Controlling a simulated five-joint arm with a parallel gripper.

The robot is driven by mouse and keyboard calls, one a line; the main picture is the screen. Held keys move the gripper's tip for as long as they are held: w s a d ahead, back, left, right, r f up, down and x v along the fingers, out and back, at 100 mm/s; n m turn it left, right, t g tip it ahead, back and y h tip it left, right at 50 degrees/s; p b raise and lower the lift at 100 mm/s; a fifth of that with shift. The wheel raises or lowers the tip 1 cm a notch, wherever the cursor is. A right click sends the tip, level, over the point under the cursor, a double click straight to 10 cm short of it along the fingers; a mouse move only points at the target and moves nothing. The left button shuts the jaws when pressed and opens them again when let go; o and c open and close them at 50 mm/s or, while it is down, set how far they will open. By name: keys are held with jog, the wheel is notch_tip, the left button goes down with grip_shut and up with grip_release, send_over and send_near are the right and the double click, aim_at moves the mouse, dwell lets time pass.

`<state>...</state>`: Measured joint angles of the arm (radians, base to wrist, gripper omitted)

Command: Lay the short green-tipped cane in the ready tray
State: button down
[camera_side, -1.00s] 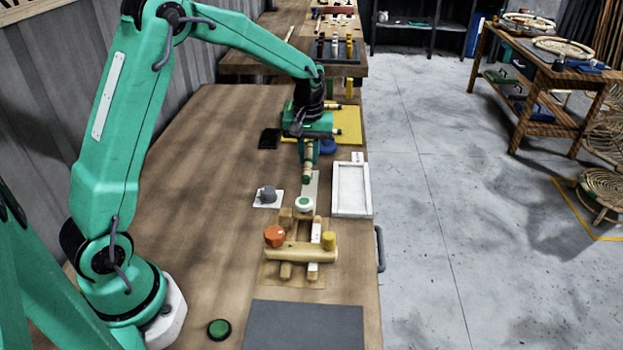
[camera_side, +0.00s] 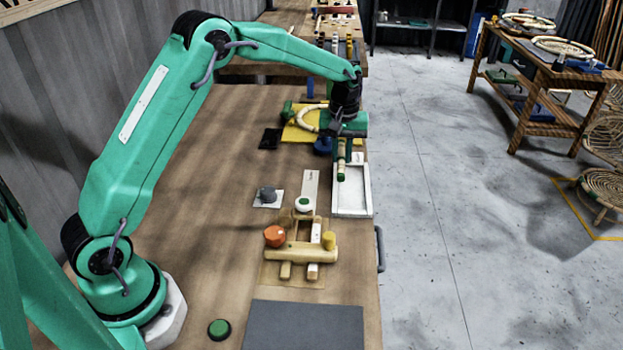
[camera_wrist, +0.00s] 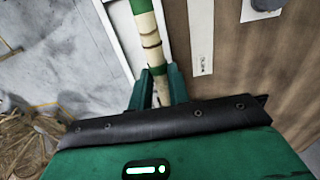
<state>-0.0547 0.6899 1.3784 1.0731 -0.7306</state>
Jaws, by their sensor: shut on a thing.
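The short cane (camera_side: 341,168) is pale with dark rings and a green tip, and hangs below my gripper (camera_side: 342,143). In the wrist view the cane (camera_wrist: 149,35) runs up from between the two green fingers of my gripper (camera_wrist: 158,77), which are shut on it. A green band shows near the fingers and green shows at the far end. The white tray (camera_side: 352,212) is shallow and rectangular, at the bench's right edge. The cane is over the tray's back left part in the side view; its height above the floor of the tray is hard to tell. A white tray rim (camera_wrist: 114,22) shows beside the cane in the wrist view.
A wooden jig (camera_side: 288,252) with orange and yellow knobs stands in front of the tray. A white labelled strip (camera_side: 310,185) and a grey knob on a white plate (camera_side: 267,195) lie to its left. A yellow mat (camera_side: 298,132) with a pale ring is behind.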

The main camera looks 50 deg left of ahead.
jog(key=w+d, duration=0.2)
jog(key=shift+w+f, duration=0.3)
jog(key=shift+f, duration=0.1)
jog(key=shift+f, duration=3.25)
jog(key=c, duration=1.3)
grip_release()
jog(key=shift+o, duration=0.2)
